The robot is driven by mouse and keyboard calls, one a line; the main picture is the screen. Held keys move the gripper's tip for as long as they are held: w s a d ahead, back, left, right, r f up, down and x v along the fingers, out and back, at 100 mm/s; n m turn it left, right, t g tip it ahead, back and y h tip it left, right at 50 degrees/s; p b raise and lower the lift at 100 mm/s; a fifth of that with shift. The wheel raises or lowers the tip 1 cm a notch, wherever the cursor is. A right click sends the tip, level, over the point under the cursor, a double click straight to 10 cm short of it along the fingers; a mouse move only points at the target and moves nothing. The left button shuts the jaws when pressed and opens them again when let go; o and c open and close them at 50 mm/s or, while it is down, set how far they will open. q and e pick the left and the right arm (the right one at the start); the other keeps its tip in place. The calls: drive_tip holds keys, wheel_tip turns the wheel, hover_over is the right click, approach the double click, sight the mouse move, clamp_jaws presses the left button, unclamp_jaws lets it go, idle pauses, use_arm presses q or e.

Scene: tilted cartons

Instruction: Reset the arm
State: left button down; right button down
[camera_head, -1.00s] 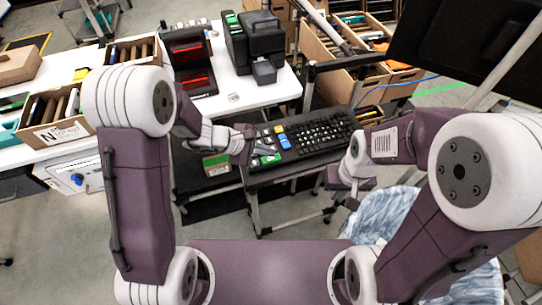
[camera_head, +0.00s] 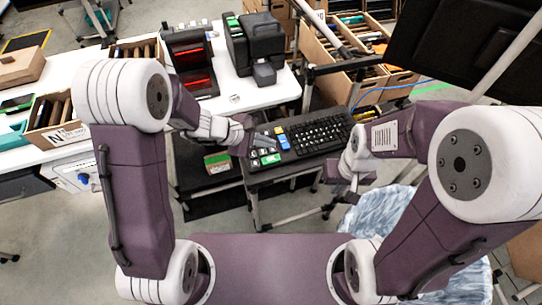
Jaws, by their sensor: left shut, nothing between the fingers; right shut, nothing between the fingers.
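My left arm comes in from the left. Its gripper (camera_head: 262,140) is shut and empty at the left end of the keyboard (camera_head: 318,131), over or just beside the coloured keys. I cannot tell whether it touches them. My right arm comes in from the right and bends inward. Its gripper (camera_head: 350,188) is shut and empty, in front of the keyboard's right part, near the edge of the small stand. The fingertips of the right gripper are small and partly hidden by its own wrist.
A white table (camera_head: 285,88) behind holds a scanner with red lights (camera_head: 192,62) and a black printer (camera_head: 254,45). Cartons (camera_head: 345,88) stand at the back right, another (camera_head: 48,128) at the left. A black monitor (camera_head: 470,45) hangs at upper right. A pale plastic bag (camera_head: 385,212) lies below right.

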idle(0.7)
use_arm(q)
drive_tip(key=s+a+r+m+y, duration=0.1)
drive_tip(key=s+a+r+m, duration=0.1)
drive_tip(key=s+r+m, duration=0.2)
drive_tip(key=s+a+f+m+g+y, duration=0.2)
drive_tip(key=s+a+f+m+y, duration=0.2)
drive_tip(key=a, duration=1.1)
drive_tip(key=shift+s+m+g+y, duration=0.3)
drive_tip(key=shift+s+m+y, duration=1.3)
drive_tip(key=shift+s+m, duration=1.4)
drive_tip(key=shift+s+f, duration=0.1)
drive_tip(key=shift+s, duration=0.1)
